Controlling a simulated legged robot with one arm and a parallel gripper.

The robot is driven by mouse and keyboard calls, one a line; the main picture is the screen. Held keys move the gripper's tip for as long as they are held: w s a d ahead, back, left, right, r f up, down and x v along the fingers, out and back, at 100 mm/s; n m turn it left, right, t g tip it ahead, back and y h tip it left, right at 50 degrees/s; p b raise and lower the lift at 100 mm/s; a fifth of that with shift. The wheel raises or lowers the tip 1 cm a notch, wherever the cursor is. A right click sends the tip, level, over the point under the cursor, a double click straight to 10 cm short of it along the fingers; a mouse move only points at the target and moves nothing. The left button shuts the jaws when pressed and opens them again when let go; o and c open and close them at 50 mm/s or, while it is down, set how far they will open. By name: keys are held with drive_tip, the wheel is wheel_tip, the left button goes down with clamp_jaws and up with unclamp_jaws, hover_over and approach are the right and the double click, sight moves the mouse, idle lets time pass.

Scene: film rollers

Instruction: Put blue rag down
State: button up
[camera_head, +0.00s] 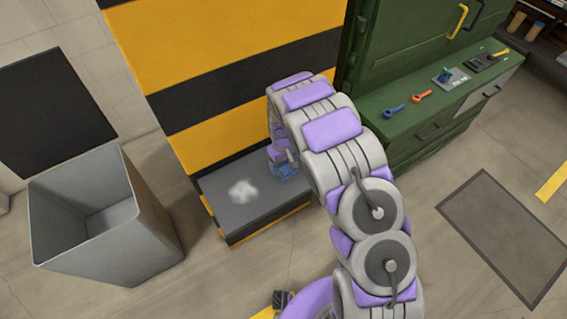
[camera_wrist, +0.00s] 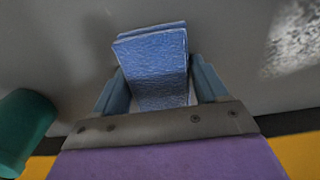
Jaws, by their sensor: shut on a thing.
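My gripper (camera_wrist: 155,90) is shut on the blue rag (camera_wrist: 152,55), which is a folded textured blue piece between the two fingers in the wrist view. In the head view my gripper (camera_head: 283,168) is low over the right part of a grey ledge (camera_head: 225,208), partly hidden by my arm. The rag is hard to make out there. The wrist view shows the grey surface close behind the rag; I cannot tell whether the rag touches it.
A whitish smudge (camera_head: 243,190) marks the ledge left of my gripper. A green rounded object (camera_wrist: 22,125) is at the wrist view's left edge. A grey open bin (camera_head: 105,215) stands left. A green cabinet (camera_head: 415,130) with several tools stands right. A striped wall (camera_head: 230,70) rises behind.

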sight(284, 163)
drive_tip(key=o, duration=0.7)
drive_tip(key=shift+a, duration=0.1)
drive_tip(key=shift+c, duration=0.2)
drive_tip(key=o, duration=0.3)
drive_tip(key=shift+d, duration=0.2)
drive_tip(key=shift+o, duration=0.3)
drive_tip(key=shift+d, duration=0.2)
drive_tip(key=shift+a+r, duration=0.1)
drive_tip(key=shift+r, duration=0.15)
wheel_tip(284, 163, up, 12)
drive_tip(key=p, duration=0.1)
drive_tip(key=shift+f, duration=0.2)
